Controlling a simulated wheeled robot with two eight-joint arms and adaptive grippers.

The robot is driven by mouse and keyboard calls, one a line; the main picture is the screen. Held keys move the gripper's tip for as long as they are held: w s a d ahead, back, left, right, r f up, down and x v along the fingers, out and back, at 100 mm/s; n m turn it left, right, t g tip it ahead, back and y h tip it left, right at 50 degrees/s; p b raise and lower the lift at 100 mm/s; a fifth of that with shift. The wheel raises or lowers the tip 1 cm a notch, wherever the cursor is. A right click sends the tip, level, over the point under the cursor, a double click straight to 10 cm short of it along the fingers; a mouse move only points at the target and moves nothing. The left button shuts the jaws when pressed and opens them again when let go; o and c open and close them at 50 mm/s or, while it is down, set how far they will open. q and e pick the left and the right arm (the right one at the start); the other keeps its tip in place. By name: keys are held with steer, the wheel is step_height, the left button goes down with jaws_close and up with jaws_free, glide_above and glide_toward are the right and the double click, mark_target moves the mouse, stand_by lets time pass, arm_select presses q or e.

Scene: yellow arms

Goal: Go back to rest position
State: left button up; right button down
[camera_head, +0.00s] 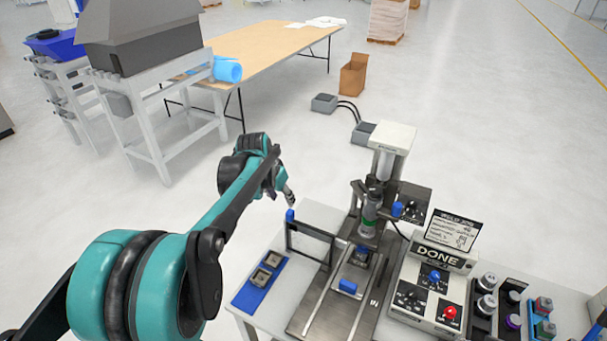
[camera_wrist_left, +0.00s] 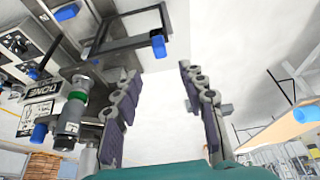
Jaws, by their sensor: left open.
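My right gripper shows in neither view.
The bench holds a metal frame (camera_head: 310,238), a blue tray (camera_head: 250,298) with two parts, a control box (camera_head: 428,290) marked DONE, and several knobs at right. A long wooden table (camera_head: 270,45) and a cardboard box (camera_head: 353,75) stand behind.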

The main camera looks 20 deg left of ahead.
arm_select(q)
steer(key=s+d+f+t+b, duration=0.2)
steer(key=s+d+f+b, duration=1.4)
steer(key=s, duration=0.5)
steer(key=shift+s+d+f+t, duration=0.2)
steer(key=shift+d+f+t, duration=0.3)
steer(key=shift+f, duration=0.4)
steer(key=shift+d, duration=0.1)
